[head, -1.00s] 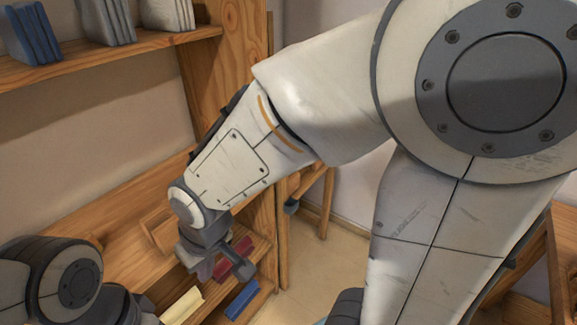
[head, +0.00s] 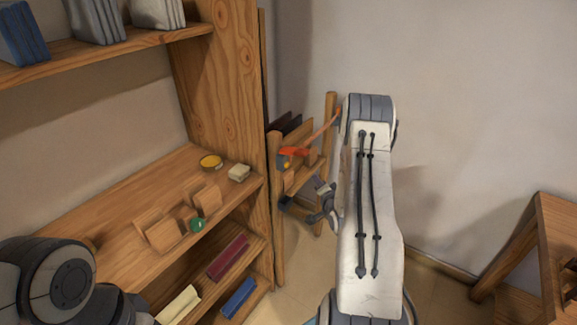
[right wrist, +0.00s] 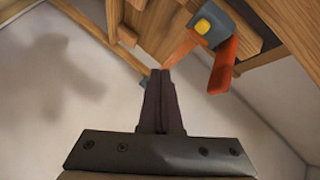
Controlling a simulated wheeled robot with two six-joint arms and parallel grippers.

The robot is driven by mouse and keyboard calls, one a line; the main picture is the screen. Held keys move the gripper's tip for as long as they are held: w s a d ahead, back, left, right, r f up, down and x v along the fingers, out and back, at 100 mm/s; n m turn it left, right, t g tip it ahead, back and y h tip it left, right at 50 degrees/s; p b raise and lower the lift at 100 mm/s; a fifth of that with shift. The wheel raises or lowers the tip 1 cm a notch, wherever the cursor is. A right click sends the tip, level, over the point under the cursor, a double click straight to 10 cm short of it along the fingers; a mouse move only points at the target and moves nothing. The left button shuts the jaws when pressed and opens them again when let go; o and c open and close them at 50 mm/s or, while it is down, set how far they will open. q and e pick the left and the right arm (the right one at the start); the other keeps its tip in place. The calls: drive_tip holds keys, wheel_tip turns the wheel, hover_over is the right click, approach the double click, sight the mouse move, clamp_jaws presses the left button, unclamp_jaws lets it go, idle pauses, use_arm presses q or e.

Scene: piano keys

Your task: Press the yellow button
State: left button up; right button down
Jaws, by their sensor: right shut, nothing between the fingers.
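A small yellow button-like square (right wrist: 203,26) sits on a grey block joined to an orange part in the right wrist view. The orange part (head: 293,151) shows in the head view at the wooden rack beside the bookcase, with a small yellow spot by it. A round yellow disc (head: 210,161) lies on the bookcase's middle shelf; I cannot tell whether it is a button. My right gripper (right wrist: 164,72) is shut and empty, below and left of the grey block and apart from it. My left arm shows at lower left; its gripper is not visible.
The bookcase (head: 215,90) stands left, its side panel beside the rack (head: 330,110). Its middle shelf holds a green ball (head: 197,225), wooden pieces and a pale block (head: 238,172). Books lie below. A wooden table (head: 540,215) stands right. Floor shows between.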

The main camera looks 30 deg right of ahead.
sight(286, 165)
drive_tip(key=shift+s+d, duration=0.1)
drive_tip(key=shift+d, duration=0.1)
drive_tip(key=shift+a, duration=0.1)
drive_tip(key=w+a, duration=0.3)
drive_tip(key=w, duration=0.5)
drive_tip(key=shift+a+b, duration=0.15)
drive_tip(key=shift+b, duration=0.2)
drive_tip(key=shift+w, duration=0.1)
idle(1.8)
drive_tip(key=shift+w+a, duration=0.15)
drive_tip(key=shift+w, duration=0.15)
